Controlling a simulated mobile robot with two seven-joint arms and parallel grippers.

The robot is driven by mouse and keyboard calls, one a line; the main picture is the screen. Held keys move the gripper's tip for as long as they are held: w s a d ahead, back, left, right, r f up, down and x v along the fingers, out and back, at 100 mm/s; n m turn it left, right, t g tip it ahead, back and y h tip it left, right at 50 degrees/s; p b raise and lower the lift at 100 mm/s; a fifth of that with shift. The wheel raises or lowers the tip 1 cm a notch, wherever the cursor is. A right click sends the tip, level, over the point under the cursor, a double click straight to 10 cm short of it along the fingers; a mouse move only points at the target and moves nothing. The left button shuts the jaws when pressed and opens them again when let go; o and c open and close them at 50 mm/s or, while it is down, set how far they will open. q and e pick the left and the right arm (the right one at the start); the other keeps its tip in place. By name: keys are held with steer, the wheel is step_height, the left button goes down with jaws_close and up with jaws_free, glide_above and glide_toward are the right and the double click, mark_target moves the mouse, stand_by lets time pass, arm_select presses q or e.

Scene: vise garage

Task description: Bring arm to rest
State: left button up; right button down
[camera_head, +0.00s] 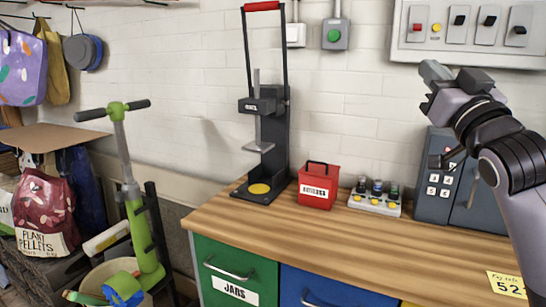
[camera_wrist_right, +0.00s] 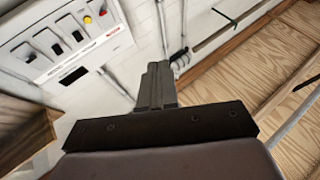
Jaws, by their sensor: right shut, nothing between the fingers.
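My right arm comes in from the right edge of the head view and is raised above the workbench. My right gripper (camera_head: 430,73) is up in front of the wall, just left of and below the switch panel, pointing up and left. In the right wrist view its fingers (camera_wrist_right: 157,75) are together with nothing between them. It touches nothing that I can see. My left gripper is not in view.
The wooden workbench (camera_head: 400,245) holds a black press (camera_head: 262,150), a red box (camera_head: 318,188), a tray of small bottles (camera_head: 374,203) and a grey keypad safe (camera_head: 432,205). The switch panel (camera_head: 475,55) hangs above. A green scooter (camera_head: 137,220) stands left.

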steer(key=s+a+f+g, duration=0.1)
steer(key=a+f+g, duration=0.15)
steer(key=f, duration=1.45)
steer(key=s+a+f+g, duration=0.1)
steer(key=f+g, duration=0.3)
steer(key=f, duration=1.4)
steer(key=s+a+f+g+p, duration=0.1)
steer(key=s+f+g, duration=0.5)
steer(key=s+f, duration=1.9)
steer(key=shift+s+a+f+n+p, duration=0.3)
steer(key=shift+s+a+n+p, duration=0.1)
steer(key=shift+a, duration=0.1)
